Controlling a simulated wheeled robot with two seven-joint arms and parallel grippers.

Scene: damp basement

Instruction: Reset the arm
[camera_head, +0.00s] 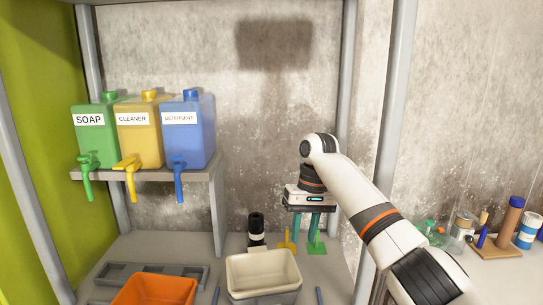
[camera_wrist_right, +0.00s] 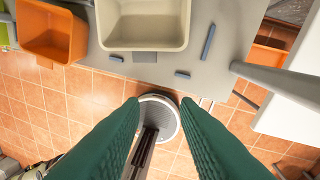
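My right arm comes in from the lower right in the head view. My right gripper (camera_head: 307,240) hangs down in front of the stained back wall, to the right of the cream bin. Its two teal fingers are apart with nothing seen between them. In the right wrist view the gripper (camera_wrist_right: 161,108) is also open, with tiled floor and a round grey-rimmed shape showing past the fingertips. My left gripper is in neither view.
A shelf (camera_head: 145,173) holds green, yellow and blue dispensers with taps. Below are an orange bin (camera_head: 155,290), a cream bin (camera_head: 262,270) and a grey tray (camera_head: 187,274). Grey posts frame the bay. Bottles and jars (camera_head: 510,223) stand at the right.

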